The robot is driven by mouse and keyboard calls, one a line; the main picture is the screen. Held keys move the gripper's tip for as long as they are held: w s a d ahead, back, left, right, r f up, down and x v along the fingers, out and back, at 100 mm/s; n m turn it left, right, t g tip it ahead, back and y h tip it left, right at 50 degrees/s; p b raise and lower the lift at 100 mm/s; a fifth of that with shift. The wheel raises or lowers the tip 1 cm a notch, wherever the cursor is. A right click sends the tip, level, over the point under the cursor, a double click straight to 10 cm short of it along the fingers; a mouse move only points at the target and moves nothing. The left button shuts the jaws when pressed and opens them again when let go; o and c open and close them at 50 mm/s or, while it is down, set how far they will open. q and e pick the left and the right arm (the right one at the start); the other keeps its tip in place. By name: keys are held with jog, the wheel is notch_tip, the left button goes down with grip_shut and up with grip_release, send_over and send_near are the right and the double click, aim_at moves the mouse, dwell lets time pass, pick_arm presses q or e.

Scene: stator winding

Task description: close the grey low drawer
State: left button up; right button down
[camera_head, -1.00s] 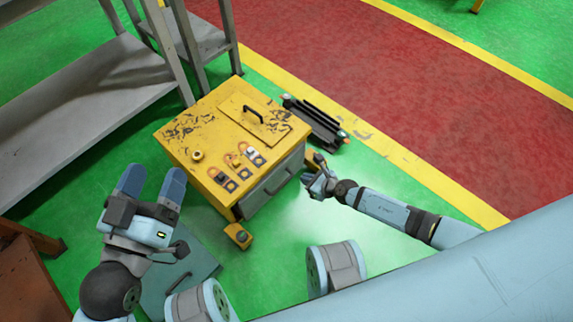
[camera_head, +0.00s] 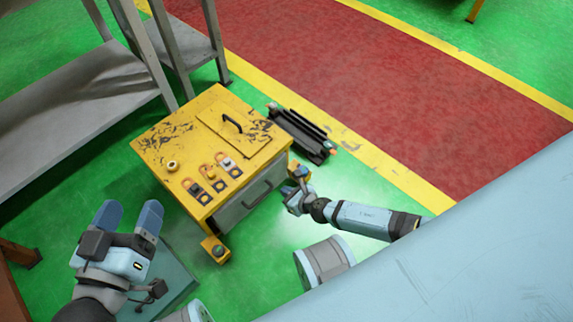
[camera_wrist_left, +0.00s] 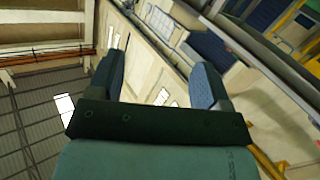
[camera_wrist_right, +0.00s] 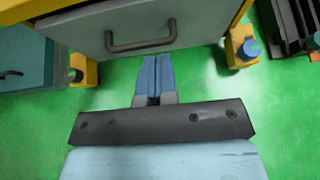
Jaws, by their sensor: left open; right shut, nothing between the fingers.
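The grey low drawer (camera_head: 248,199) is in the front face of the yellow cabinet (camera_head: 205,150). In the right wrist view its grey front (camera_wrist_right: 195,22) shows a dark bar handle (camera_wrist_right: 141,40). The drawer looks nearly flush with the cabinet; I cannot tell exactly how far in it is. My right gripper (camera_head: 291,196) is shut and empty, in front of the drawer's right part. In the right wrist view its fingertips (camera_wrist_right: 157,60) are just below the handle; I cannot tell whether they touch the front. My left gripper (camera_head: 127,215) is open and empty, left of the cabinet.
Yellow feet with knobs stand at the cabinet's base, one at front (camera_head: 215,250) and one at right (camera_wrist_right: 241,46). A dark finned part (camera_head: 302,136) lies behind right. Grey shelving (camera_head: 80,95) stands at left. Green floor in front is largely clear.

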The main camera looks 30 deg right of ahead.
aim_at(262, 177)
jog(key=b+x, duration=0.1)
jog(key=x, duration=0.2)
jog(key=r+b+x, duration=0.1)
jog(key=x, duration=0.5)
jog(key=shift+w+a+b, duration=0.15)
jog(key=shift+w+b, duration=0.25)
jog(key=shift+w, duration=0.15)
pick_arm(q)
jog(key=shift+w+a+f+m+t, duration=0.15)
jog(key=shift+w+a+m, duration=0.05)
jog(key=shift+w+m, duration=0.25)
jog(key=shift+w+a+f+m+t, duration=0.2)
jog(key=shift+w+m, duration=0.1)
jog(key=shift+m, duration=0.15)
pick_arm(e)
jog(key=shift+w+a, duration=0.15)
jog(key=shift+w, duration=0.3)
